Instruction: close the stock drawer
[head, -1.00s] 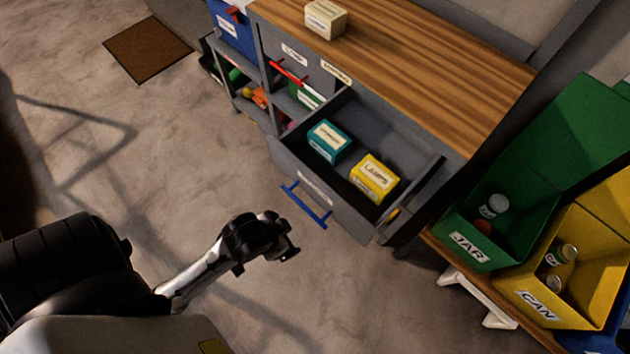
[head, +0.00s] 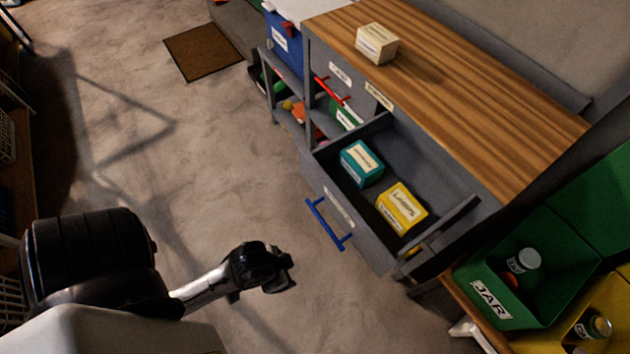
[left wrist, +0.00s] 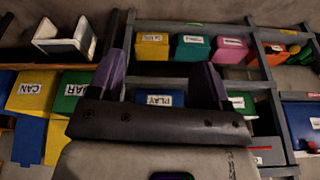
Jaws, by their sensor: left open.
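The open grey drawer (head: 372,238) is pulled out from under the wooden-topped workbench. Its front carries a blue bar handle (head: 329,224) and a label too small to read. A teal box (head: 361,164) and a yellow box (head: 402,207) lie inside it. My left gripper (head: 280,272) is over the floor, left of and below the blue handle in the head view, apart from it. In the left wrist view its two purple-grey fingers (left wrist: 160,72) are spread with nothing between them. My right gripper is in neither view.
A cream box (head: 377,43) stands on the bench top (head: 455,95). A red-handled drawer (head: 337,85) is beside the open one. A green JAR bin (head: 490,300) and a yellow bin (head: 603,300) stand at lower right. The floor (head: 215,150) left of the drawer is clear.

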